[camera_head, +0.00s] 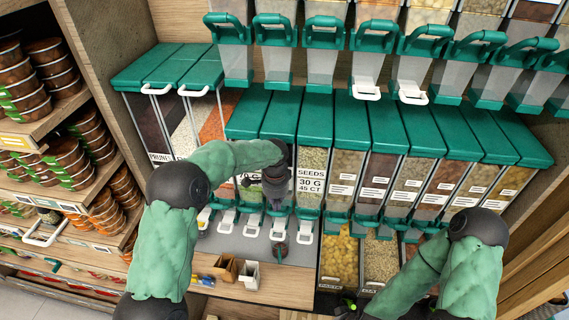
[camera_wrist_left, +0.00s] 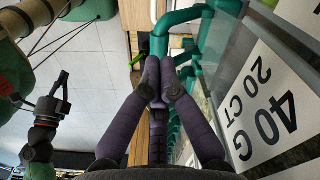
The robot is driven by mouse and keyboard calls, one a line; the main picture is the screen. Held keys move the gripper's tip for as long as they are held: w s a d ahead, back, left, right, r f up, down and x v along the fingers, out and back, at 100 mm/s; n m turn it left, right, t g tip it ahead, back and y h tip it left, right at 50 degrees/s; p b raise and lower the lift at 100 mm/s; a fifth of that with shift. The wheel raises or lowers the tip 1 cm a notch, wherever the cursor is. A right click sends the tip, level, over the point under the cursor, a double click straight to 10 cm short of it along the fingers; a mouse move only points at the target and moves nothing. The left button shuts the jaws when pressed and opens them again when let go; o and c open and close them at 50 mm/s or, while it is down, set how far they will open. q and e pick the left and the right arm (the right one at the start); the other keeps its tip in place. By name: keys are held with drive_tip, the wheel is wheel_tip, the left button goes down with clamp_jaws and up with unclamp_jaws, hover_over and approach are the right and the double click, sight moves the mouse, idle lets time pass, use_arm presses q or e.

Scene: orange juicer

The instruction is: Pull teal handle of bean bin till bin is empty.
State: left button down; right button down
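A row of clear bins with teal lids (camera_head: 315,120) stands on the shelf. Teal handles (camera_head: 305,212) and white spouts (camera_head: 304,232) line their lower front. No bean label is readable; my left arm covers part of the row. My left gripper (camera_head: 277,203) points down in front of the bins near the handles. In the left wrist view its purple fingers (camera_wrist_left: 159,75) converge, with a teal handle (camera_wrist_left: 175,42) just beyond the tips; contact is unclear. A bin label reading 40 G 20 CT (camera_wrist_left: 265,105) is at right. My right gripper (camera_head: 355,306) is low, partly cut off, its opening unclear.
Upper dispensers with teal handles (camera_head: 376,40) hang above the row. Stacked tubs (camera_head: 25,80) fill the left shelves. Pasta bins (camera_head: 339,258) sit below.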

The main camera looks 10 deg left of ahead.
use_arm(q)
drive_tip(key=s+r+p, duration=0.2)
drive_tip(key=s+r, duration=0.2)
drive_tip(key=r, duration=0.1)
idle(0.7)
idle(0.3)
drive_tip(key=s+d+f+n+h+b, duration=0.1)
drive_tip(key=s+f+n+b, duration=0.35)
drive_tip(key=f, duration=0.95)
drive_tip(key=s+d+f+n+h+b, duration=0.1)
drive_tip(key=s+f+n+h+b, duration=0.1)
drive_tip(key=s+f+b, duration=0.9)
drive_tip(key=s+d+f+n+h+b, duration=0.1)
drive_tip(key=s+f+n+b, duration=0.15)
drive_tip(key=f, duration=1.45)
drive_tip(key=s+f+n+b, duration=0.5)
drive_tip(key=s+f+b, duration=0.3)
drive_tip(key=s+f, duration=0.1)
drive_tip(key=shift+s+a+f, duration=0.15)
drive_tip(key=shift+a+f, duration=0.25)
drive_tip(key=shift+f, duration=0.25)
